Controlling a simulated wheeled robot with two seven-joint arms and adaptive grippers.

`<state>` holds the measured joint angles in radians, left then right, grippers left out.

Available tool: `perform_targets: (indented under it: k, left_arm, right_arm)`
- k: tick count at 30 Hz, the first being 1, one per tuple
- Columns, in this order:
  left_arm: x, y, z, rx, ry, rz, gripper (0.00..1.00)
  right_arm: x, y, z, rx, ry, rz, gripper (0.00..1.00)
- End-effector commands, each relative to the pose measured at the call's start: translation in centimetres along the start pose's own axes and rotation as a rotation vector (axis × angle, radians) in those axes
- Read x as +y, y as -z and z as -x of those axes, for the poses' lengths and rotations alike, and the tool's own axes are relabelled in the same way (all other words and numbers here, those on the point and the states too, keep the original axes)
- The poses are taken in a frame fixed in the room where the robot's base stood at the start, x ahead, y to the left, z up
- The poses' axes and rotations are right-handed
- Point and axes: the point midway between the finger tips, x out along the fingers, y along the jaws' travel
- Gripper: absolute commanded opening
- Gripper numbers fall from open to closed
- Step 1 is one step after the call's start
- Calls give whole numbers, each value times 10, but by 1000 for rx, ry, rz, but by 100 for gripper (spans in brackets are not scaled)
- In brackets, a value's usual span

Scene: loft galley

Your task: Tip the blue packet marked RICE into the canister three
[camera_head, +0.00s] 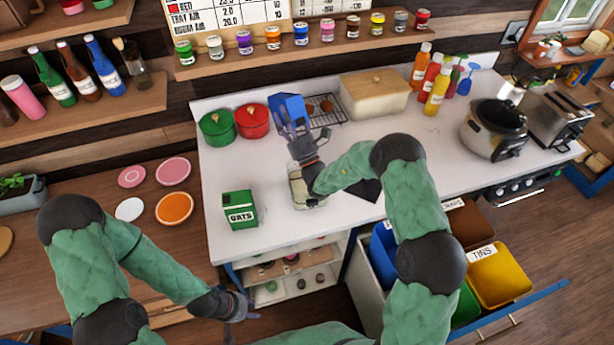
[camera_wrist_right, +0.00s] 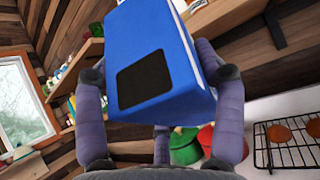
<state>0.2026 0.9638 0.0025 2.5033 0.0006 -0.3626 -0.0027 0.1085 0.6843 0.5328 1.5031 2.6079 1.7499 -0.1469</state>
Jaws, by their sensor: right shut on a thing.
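The blue packet (camera_head: 287,108) is held up over the back of the white counter by my right gripper (camera_head: 292,132). In the right wrist view the packet (camera_wrist_right: 155,60) shows a dark square panel, tilted between the fingers of my right gripper (camera_wrist_right: 160,76). No RICE lettering can be read. A pale container (camera_head: 307,200) stands on the counter below my right wrist, partly hidden by it. I cannot read a mark on it or tell whether it is canister three. My left gripper (camera_head: 234,304) hangs low in front of the counter, apart from these things; its finger opening is unclear.
A green OATS packet (camera_head: 239,210) stands at the counter's left. Green (camera_head: 217,127) and red (camera_head: 254,121) pots, a wire rack (camera_head: 325,108) and a bread box (camera_head: 374,96) line the back. A cooker (camera_head: 493,128) stands right. Open bins (camera_head: 497,275) jut out below.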

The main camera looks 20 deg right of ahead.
Motion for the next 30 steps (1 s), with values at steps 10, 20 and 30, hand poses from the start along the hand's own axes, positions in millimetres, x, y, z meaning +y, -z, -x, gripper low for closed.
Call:
perform_targets:
  k: [10, 20, 30]
  left_arm:
    - [-2, 0, -5, 0, 0, 0, 40]
    - [-5, 0, -13, 0, 0, 0, 40]
    - [-7, 1, -21, 0, 0, 0, 40]
  right_arm:
    - [0, -9, -7, -50, 0, 1, 32]
    - [0, -15, -11, -95, 0, 1, 32]
    - [0, -20, -15, -140, 0, 1, 32]
